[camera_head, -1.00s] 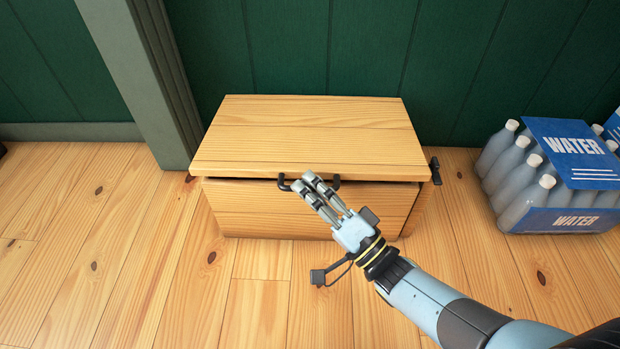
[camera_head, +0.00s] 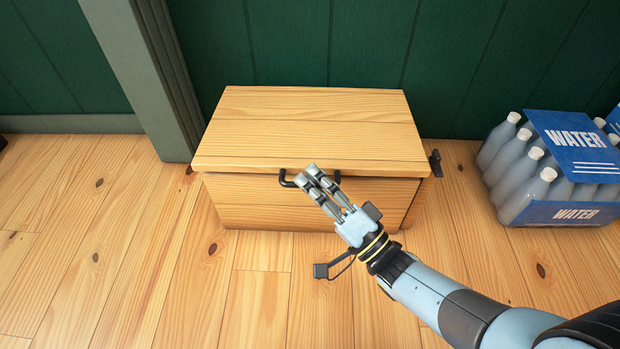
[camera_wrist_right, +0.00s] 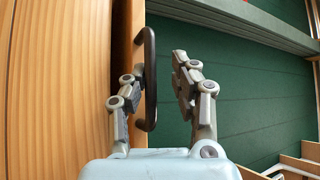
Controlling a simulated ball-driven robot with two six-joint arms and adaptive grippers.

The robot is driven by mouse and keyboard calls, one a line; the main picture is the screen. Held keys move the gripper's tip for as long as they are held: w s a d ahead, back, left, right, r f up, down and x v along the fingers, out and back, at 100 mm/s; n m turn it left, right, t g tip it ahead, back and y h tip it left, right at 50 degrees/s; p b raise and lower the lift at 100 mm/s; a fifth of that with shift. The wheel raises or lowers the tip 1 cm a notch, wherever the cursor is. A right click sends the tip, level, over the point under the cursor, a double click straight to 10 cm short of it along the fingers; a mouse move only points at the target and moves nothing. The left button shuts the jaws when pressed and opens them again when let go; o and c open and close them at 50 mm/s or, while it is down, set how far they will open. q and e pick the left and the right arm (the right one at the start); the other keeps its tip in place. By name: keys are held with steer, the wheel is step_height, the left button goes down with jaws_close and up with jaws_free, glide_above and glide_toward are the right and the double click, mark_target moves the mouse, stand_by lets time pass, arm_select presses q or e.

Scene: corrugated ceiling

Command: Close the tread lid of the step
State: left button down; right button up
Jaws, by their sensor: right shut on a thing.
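The step is a pale wooden box (camera_head: 250,205) standing against the green wall, with a flat wooden tread lid (camera_head: 310,125) on top. The lid's front edge lies at the top of the box front, with no clear gap showing between them. A black bar handle (camera_head: 286,179) is at the lid's front edge, and it also shows in the right wrist view (camera_wrist_right: 151,85). My right gripper (camera_head: 308,176) is shut on the handle, its fingers on both sides of the bar, hiding part of it. My left gripper is not in view.
A pack of water bottles (camera_head: 560,170) stands on the floor to the right, apart from the step. A grey-green post (camera_head: 150,80) rises close by the step's left side. The plank floor (camera_head: 130,260) at the front left is clear.

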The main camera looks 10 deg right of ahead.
steer(key=v, duration=0.6)
steer(key=shift+s+d, duration=0.2)
steer(key=shift+s, duration=0.15)
steer(key=shift+f, duration=0.1)
